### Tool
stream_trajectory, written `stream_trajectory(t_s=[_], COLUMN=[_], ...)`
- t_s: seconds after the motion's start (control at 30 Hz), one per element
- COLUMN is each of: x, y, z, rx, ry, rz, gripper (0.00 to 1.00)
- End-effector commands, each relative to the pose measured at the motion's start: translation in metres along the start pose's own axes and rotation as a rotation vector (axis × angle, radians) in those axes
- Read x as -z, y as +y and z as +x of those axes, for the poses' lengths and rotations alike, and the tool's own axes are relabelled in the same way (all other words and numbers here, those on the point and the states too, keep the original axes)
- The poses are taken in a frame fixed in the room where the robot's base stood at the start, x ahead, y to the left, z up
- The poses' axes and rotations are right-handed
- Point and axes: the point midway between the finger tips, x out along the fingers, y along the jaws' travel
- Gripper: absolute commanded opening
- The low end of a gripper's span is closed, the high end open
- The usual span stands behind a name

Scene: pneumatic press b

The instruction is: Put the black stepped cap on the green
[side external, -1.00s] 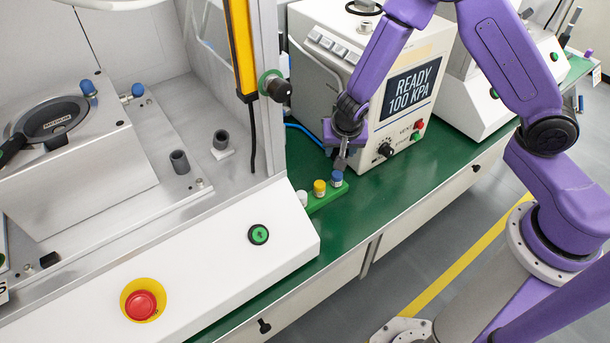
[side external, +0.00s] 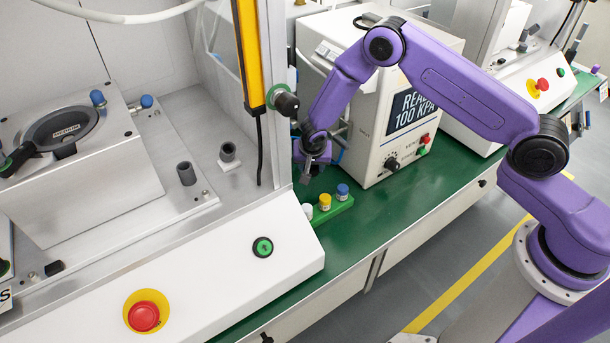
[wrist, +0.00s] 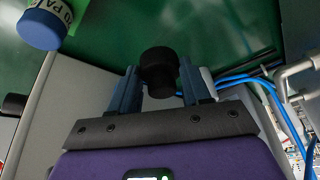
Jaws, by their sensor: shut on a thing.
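The black stepped cap (wrist: 158,68) is between the fingers of my gripper (wrist: 158,84) in the wrist view, with its wide end outward. My gripper is shut on it. In the side view my gripper (side external: 306,180) hangs low over the green bench top (side external: 350,240), behind and left of a green strip (side external: 338,210); the cap cannot be made out clearly there. The strip bears a blue-capped vial (side external: 342,191), a yellow-capped vial (side external: 325,201) and a white one (side external: 308,211). A blue-capped vial (wrist: 40,30) shows top left in the wrist view.
The white READY 100 KPA box (side external: 380,130) stands right of my gripper. Blue tubing (wrist: 245,78) runs beside my gripper. The bench front is clear.

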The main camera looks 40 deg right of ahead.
Motion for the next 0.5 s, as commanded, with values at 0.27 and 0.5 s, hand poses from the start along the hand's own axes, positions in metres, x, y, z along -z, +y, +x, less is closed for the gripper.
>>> stream_trajectory(t_s=[0.27, 0.5], x=[0.003, -0.001], y=[-0.014, -0.017], z=[0.026, 0.047], rx=[0.001, -0.002], ry=[0.0, -0.001], rz=[0.001, 0.0], gripper=[0.14, 0.14])
